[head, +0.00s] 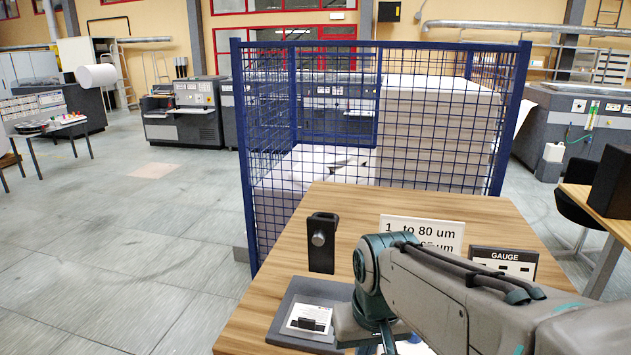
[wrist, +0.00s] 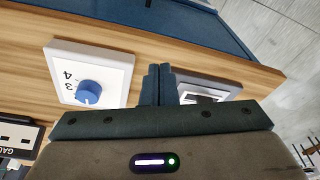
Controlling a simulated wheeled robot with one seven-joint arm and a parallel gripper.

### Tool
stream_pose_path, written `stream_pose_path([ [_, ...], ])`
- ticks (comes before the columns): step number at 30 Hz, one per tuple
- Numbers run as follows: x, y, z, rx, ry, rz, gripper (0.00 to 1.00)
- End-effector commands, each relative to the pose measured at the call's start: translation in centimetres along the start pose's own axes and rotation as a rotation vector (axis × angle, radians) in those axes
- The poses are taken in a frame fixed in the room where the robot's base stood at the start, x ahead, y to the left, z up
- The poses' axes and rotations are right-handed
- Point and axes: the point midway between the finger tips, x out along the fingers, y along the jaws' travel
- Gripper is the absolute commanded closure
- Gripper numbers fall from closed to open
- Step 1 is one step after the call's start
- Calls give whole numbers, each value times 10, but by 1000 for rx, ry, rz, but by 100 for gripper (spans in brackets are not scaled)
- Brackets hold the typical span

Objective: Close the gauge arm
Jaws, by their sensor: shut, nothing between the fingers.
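My gripper (wrist: 159,85) is shut and empty, its two fingertips together above the wooden tabletop in the wrist view. In the head view my arm covers it. A grey base with a white card and a small black bar (head: 308,318) lies at the table's front left. It shows just right of my fingers in the wrist view (wrist: 205,94), partly hidden by them. A dark upright bracket with a round metal knob (head: 321,243) stands behind that base. A black GAUGE sign (head: 503,262) stands at the right. Which part is the gauge arm, I cannot tell.
A white panel with a blue dial (wrist: 88,92) is left of my fingers in the wrist view. A white sign (head: 422,233) stands behind my arm. A blue mesh cage (head: 245,150) stands beyond the wooden table (head: 275,275). The floor at left is open.

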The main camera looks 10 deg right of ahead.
Motion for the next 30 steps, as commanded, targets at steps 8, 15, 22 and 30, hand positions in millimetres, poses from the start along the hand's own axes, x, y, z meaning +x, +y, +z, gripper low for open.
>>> stream_pose_path([
  [8, -48, 1, -97, 70, 4, 9, 100],
  [15, -90, 2, -188, 150, 8, 26, 100],
  [22, -116, 2, -251, 215, 17, 44, 100],
  [30, -134, 0, -318, 299, 29, 73, 100],
])
